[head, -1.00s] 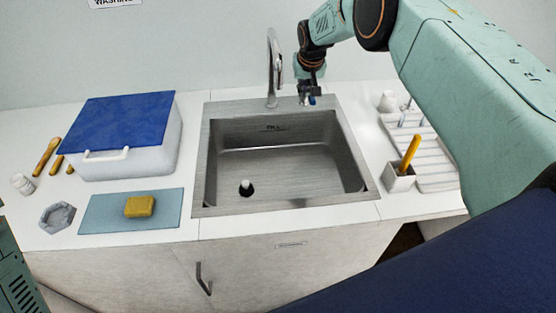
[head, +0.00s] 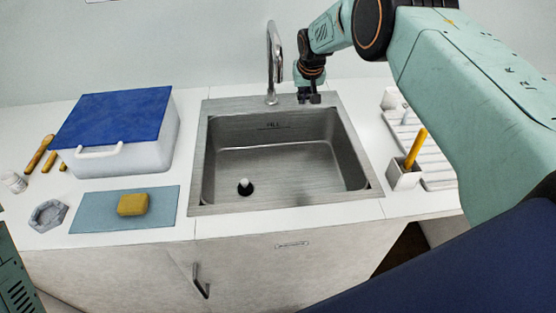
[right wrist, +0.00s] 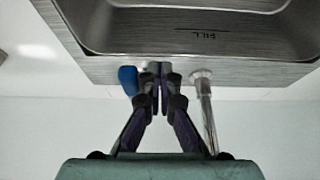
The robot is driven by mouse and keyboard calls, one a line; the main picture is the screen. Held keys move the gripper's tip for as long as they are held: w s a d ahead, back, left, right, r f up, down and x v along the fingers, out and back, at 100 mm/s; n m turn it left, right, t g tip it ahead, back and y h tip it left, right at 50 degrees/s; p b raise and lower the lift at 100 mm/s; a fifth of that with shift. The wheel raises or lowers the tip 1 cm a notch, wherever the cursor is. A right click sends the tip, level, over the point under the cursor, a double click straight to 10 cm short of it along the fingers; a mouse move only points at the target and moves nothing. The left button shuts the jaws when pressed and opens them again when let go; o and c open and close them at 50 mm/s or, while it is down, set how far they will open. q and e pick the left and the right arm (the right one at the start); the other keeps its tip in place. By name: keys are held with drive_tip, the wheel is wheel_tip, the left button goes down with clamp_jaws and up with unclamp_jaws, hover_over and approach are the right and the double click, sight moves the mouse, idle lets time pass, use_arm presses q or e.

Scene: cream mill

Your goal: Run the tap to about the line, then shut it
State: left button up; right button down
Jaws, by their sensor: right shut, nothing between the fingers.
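The steel sink (head: 214,150) has a FILL mark (head: 273,126) on its back wall, also seen in the right wrist view (right wrist: 205,34). A dark stopper with a pale knob (head: 245,187) is on its floor. I cannot make out any water in it. The curved chrome tap (head: 272,60) stands behind the sink, with no stream visible at its spout. My right gripper (head: 309,99) is shut and empty beside the tap. The blue tap handle (right wrist: 128,80) is just left of its fingertips in the right wrist view and hidden in the head view. My left gripper is out of view.
A blue-lidded white box (head: 115,115) stands on the left counter. A yellow sponge (head: 132,204) lies on a blue mat (head: 90,212), near a grey dish (head: 48,215). At right are a holder (head: 404,178) with a yellow-handled tool and a drying rack (head: 436,165).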

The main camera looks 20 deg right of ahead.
drive_tip(key=shift+s+r, duration=0.1)
drive_tip(key=shift+r, duration=0.05)
drive_tip(key=shift+d, duration=0.15)
drive_tip(key=shift+s+d, duration=0.2)
drive_tip(key=shift+d, duration=0.45)
drive_tip(key=shift+s+d, duration=0.15)
drive_tip(key=shift+d, duration=0.5)
